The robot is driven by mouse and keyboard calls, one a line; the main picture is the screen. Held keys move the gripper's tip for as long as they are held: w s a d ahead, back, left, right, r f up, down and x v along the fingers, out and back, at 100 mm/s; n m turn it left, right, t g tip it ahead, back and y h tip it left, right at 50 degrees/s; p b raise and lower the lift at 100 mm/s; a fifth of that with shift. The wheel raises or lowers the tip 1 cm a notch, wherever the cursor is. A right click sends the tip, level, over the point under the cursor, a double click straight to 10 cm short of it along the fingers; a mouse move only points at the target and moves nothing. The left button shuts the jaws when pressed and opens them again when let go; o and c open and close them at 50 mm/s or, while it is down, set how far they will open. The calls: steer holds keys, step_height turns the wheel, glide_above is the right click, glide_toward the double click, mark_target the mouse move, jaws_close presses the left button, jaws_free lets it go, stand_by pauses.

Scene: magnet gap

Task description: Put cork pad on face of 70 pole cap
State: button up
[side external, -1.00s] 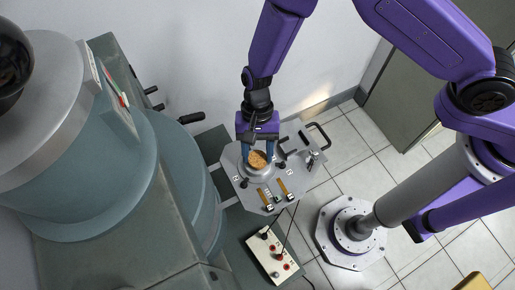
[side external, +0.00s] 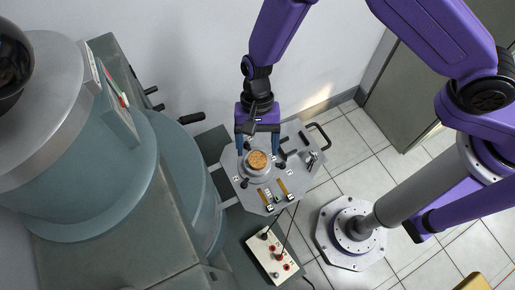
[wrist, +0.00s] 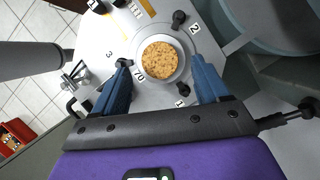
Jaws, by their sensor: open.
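The round brown cork pad (side external: 257,160) lies on the face of a round metal pole cap (side external: 246,172) on the grey plate. In the wrist view the cork pad (wrist: 160,62) sits inside the rim of the pole cap (wrist: 139,76), with the marking "70" beside it. My gripper (side external: 257,149) is open above and behind the cap in the side view. In the wrist view its two blue fingers (wrist: 163,80) stand wide apart on either side of the cap, apart from the pad and holding nothing.
The grey plate (side external: 238,189) bears black knobs, brass strips and numbers 1, 2 and 3. A large blue-grey round machine (side external: 180,160) stands to the left. A white control box (side external: 271,254) with knobs and cables lies in front.

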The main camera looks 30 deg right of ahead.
steer(key=v, duration=0.9)
steer(key=shift+r, duration=0.35)
steer(key=shift+w+d, duration=0.1)
steer(key=shift+d, duration=0.05)
steer(key=s+d+r+n+t+h, duration=0.15)
steer(key=s+d+r+n, duration=0.35)
steer(key=d+r+n, duration=0.65)
steer(key=s+d+r+n+t, duration=0.1)
steer(key=s+d+r+n, duration=0.1)
steer(key=s+d, duration=0.3)
steer(key=s+d+r+n+t, duration=0.1)
steer(key=s+d+n, duration=0.3)
steer(key=d, duration=0.9)
steer(key=shift+s+d+r+t, duration=0.35)
steer(key=shift+s+d+r, duration=0.05)
steer(key=shift+s, duration=0.75)
steer(key=shift+o, duration=0.3)
steer(key=shift+n, duration=0.25)
